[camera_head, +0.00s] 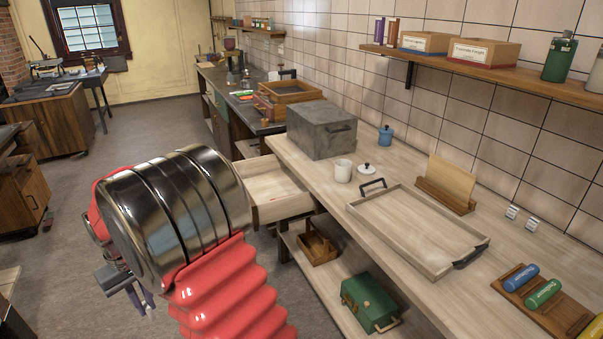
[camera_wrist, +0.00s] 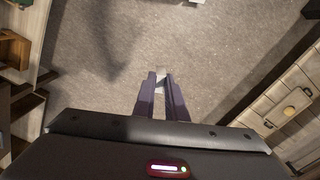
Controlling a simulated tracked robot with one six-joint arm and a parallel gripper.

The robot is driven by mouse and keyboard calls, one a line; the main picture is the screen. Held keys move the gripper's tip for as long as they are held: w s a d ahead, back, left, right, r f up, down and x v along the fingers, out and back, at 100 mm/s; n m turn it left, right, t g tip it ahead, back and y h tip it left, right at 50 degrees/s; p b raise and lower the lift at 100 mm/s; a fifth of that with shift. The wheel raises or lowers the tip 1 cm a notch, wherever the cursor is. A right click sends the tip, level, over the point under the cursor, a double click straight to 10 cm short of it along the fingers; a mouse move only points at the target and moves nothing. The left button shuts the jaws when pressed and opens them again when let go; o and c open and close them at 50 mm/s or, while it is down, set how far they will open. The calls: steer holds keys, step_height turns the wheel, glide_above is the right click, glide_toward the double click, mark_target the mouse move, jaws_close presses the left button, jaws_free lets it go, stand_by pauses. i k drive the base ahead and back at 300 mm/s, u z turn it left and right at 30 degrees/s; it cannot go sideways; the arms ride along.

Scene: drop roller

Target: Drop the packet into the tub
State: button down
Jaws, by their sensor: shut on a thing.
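My gripper (camera_wrist: 162,82) points down over the grey floor in the wrist view, its two dark purple fingers close together. It is shut on a small pale thing (camera_wrist: 162,74), which I take to be the packet; only a little of it shows. In the head view, my gripper (camera_head: 142,300) is at the lower left, partly behind my arm, well away from the bench. What it holds cannot be made out there. No vessel is clearly marked as the tub. An open white pot (camera_head: 343,171) stands on the bench, its lid (camera_head: 366,168) lying beside it.
A pale drawer (camera_head: 275,187) stands open from the bench. A wooden tray (camera_head: 402,237) with dark handles, a grey box (camera_head: 320,130) and a blue pot (camera_head: 386,136) are on top. A green box (camera_head: 370,302) sits on the lower shelf. Open floor lies under my gripper.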

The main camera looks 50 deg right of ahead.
mark_target(341, 178)
steer(key=u, duration=1.3)
steer(key=i, duration=0.1)
steer(key=z, duration=2.8)
steer(key=i, duration=1)
steer(key=u, duration=0.15)
steer(key=k, duration=0.85)
steer(key=z, duration=0.05)
